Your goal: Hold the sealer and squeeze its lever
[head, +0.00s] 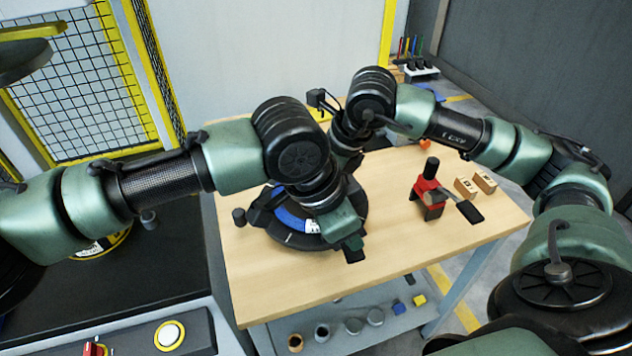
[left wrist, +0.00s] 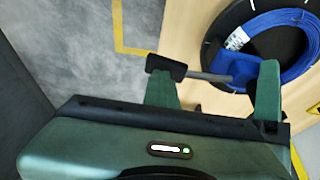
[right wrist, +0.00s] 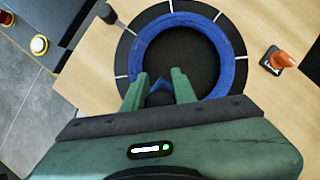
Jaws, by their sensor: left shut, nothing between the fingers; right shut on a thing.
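A red and black tool (head: 430,190) with a grey lever and black grip (head: 468,211) stands upright on the table, right of the turntable. It looks like the sealer. My left gripper (head: 350,238) is shut and empty by the turntable's front right edge, apart from that tool. In the left wrist view a black grip (left wrist: 165,68) on a grey rod shows by one finger; I cannot tell which tool it belongs to. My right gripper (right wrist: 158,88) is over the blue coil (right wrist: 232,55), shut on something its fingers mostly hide. The left arm hides it in the head view.
The coil lies on the black turntable (right wrist: 125,50), which has a crank (head: 239,216) at its left. An orange object (right wrist: 283,60) stands beside the turntable. The table's front right is clear. My arms cross close together.

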